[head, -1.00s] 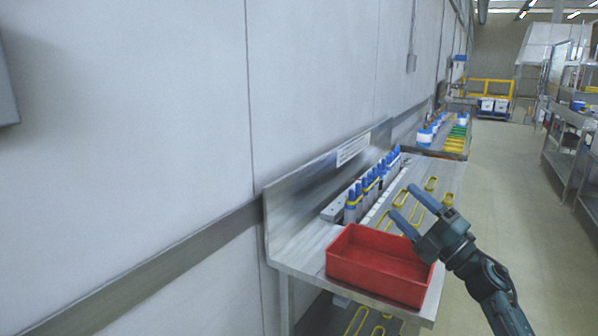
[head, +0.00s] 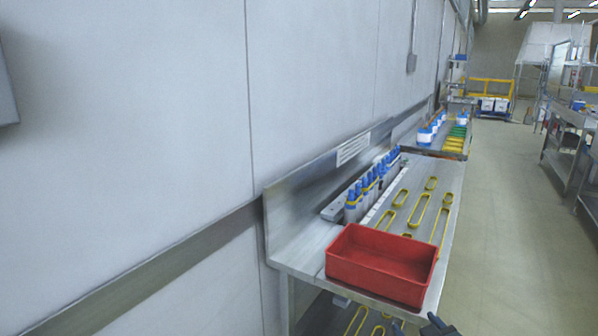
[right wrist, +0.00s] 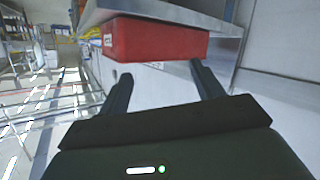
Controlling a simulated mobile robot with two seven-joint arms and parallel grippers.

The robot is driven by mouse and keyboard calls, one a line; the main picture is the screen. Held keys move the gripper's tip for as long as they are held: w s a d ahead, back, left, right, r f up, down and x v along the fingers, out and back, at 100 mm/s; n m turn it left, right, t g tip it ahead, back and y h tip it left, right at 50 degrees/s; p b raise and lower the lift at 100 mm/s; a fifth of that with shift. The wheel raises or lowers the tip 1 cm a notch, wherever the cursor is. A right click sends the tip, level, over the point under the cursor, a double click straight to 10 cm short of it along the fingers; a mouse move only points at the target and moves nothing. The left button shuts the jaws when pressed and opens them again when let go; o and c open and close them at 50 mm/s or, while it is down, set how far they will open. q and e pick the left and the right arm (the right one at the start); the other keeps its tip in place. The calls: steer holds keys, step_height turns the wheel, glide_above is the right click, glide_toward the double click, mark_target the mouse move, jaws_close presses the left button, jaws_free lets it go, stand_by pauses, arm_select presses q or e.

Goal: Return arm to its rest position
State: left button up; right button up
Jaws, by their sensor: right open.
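My right gripper (head: 418,328) shows only as dark fingertips at the bottom edge of the head view, below the bench and in front of it. In the right wrist view my right gripper (right wrist: 160,85) has its two fingers spread wide with nothing between them. The red bin (right wrist: 155,40) is ahead of the fingers there, apart from them. In the head view the red bin (head: 380,264) sits empty on the near end of the metal bench (head: 305,240). Most of my right arm is out of the head view. My left gripper is not in view.
Blue-capped bottles (head: 368,184) stand in a row along the back of the bench. Yellow loops (head: 418,210) lie on its top. A wall (head: 150,130) runs along the left. The aisle floor (head: 510,220) at right is clear, with metal shelving (head: 568,150) beyond.

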steer(key=s+a+f+g+y, duration=0.1)
steer(key=s+a+f, duration=0.2)
steer(key=s, duration=0.6)
steer(key=s+a+f+g, duration=0.1)
steer(key=s+a+f, duration=0.2)
steer(key=s, duration=0.6)
steer(key=s+a+f+g+y, duration=0.1)
steer(key=s+a+f+g, duration=0.1)
steer(key=s+a, duration=0.3)
steer(key=s+f, duration=0.1)
steer(key=s, duration=0.3)
steer(key=shift+a+f+m+y, duration=0.3)
steer(key=shift+f+m, duration=0.05)
steer(key=shift+m, duration=0.05)
